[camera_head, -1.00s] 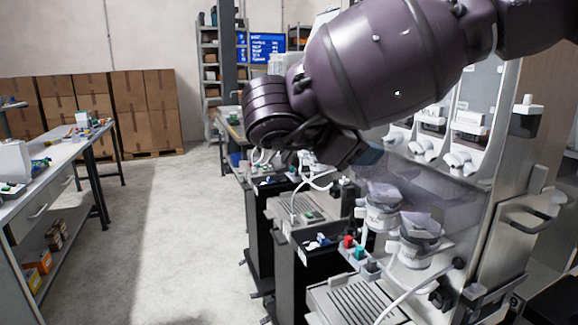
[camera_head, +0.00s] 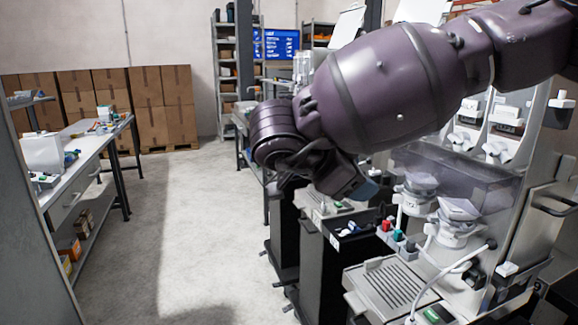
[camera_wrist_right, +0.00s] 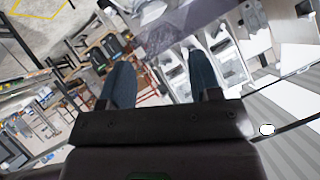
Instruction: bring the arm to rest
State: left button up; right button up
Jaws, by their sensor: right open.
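My right arm, purple, comes in from the upper right of the head view and reaches across in front of the dispenser row (camera_head: 455,195). My right gripper (camera_head: 362,188) is at the end of that arm, beside the dispensers and above their trays; its fingers are mostly hidden there behind the wrist. In the right wrist view the two blue-grey fingers of the gripper (camera_wrist_right: 160,88) stand wide apart with nothing between them. Dispenser parts show beyond the right finger in that view. My left gripper is not in view.
A grey drip tray (camera_head: 385,285) and red and green buttons (camera_head: 392,229) lie below the arm. A workbench (camera_head: 75,170) stands at the left and stacked cardboard boxes (camera_head: 165,105) at the back. The pale floor (camera_head: 190,230) between is clear.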

jog(key=s+a+f+n+g+y, duration=0.1)
jog(key=s+a+f+g+y, duration=0.4)
jog(key=f, duration=0.5)
jog(key=s+a+f+g+y, duration=0.35)
jog(key=s+a+f, duration=0.3)
jog(key=f, duration=0.35)
jog(key=s+a+r+m+g+y, duration=0.2)
jog(key=s+a+m+g+y, duration=0.5)
jog(key=s+a+y, duration=0.55)
jog(key=w+d+r+m+t+y, duration=0.2)
jog(key=w+d+m+t+y, duration=0.4)
jog(key=w+m+t+y, duration=0.75)
jog(key=w+d+f+m+t+h, duration=0.3)
jog(key=d+f+m+t+h, duration=0.95)
jog(key=m, duration=0.85)
jog(key=s+d+f+m+g+h, duration=0.2)
jog(key=s+d+f+m+h, duration=0.4)
jog(key=d+f, duration=0.5)
jog(key=s+d+f+m+g+h, duration=0.3)
jog(key=s+d+f+m+h, duration=0.3)
jog(key=s+d+f, duration=0.3)
jog(key=d+f+m, duration=0.1)
jog(key=d+f, duration=0.1)
jog(key=d, duration=0.1)
jog(key=shift+s, duration=0.25)
